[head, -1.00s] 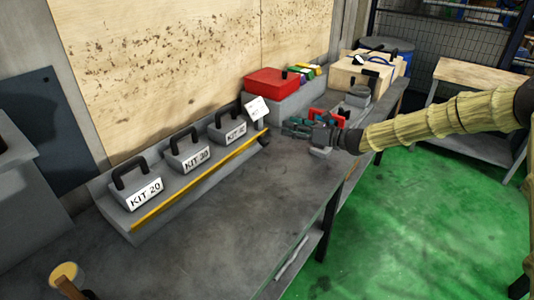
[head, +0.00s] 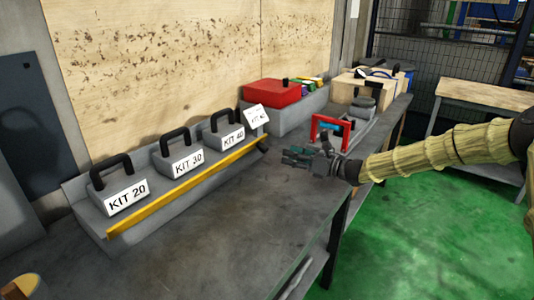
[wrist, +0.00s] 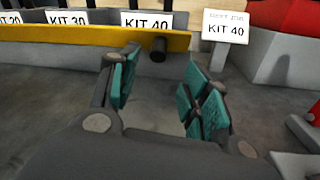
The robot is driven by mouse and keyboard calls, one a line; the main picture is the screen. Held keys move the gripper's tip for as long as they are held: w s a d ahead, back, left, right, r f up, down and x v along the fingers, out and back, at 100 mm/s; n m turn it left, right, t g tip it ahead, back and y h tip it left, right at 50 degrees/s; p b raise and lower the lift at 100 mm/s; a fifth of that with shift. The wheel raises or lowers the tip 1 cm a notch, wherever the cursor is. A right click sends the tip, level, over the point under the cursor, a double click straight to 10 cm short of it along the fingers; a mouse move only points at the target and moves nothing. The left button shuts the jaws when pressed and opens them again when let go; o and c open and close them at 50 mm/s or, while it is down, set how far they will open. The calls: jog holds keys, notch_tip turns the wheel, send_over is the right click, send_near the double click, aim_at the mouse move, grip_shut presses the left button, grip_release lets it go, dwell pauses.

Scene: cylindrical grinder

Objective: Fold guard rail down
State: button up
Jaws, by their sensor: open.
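The yellow guard rail (head: 185,190) runs along the front edge of the grey kit rack, in front of the kits. It also crosses the top of the wrist view (wrist: 60,36), just below the kit labels. A dark knob (head: 263,145) sits at its right end and shows in the wrist view (wrist: 157,50) between the fingertips but beyond them. My gripper (head: 297,156), with teal finger pads, is open and empty over the bench, right of the knob. In the wrist view my gripper (wrist: 160,85) points at the knob without visibly touching it.
Kits with black handles, KIT 20 (head: 125,197), KIT 30 (head: 182,162) and KIT 40 (head: 228,139), stand behind the rail. A KIT 40 sign (head: 257,119) stands at the rack's right end. A red box (head: 272,93) and a red-blue item (head: 328,129) lie beyond. The front bench top (head: 240,225) is clear.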

aim_at(267, 149)
jog(key=shift+p+x, duration=0.4)
jog(key=shift+x, duration=4.75)
jog(key=c, duration=1)
jog(key=shift+f, duration=0.1)
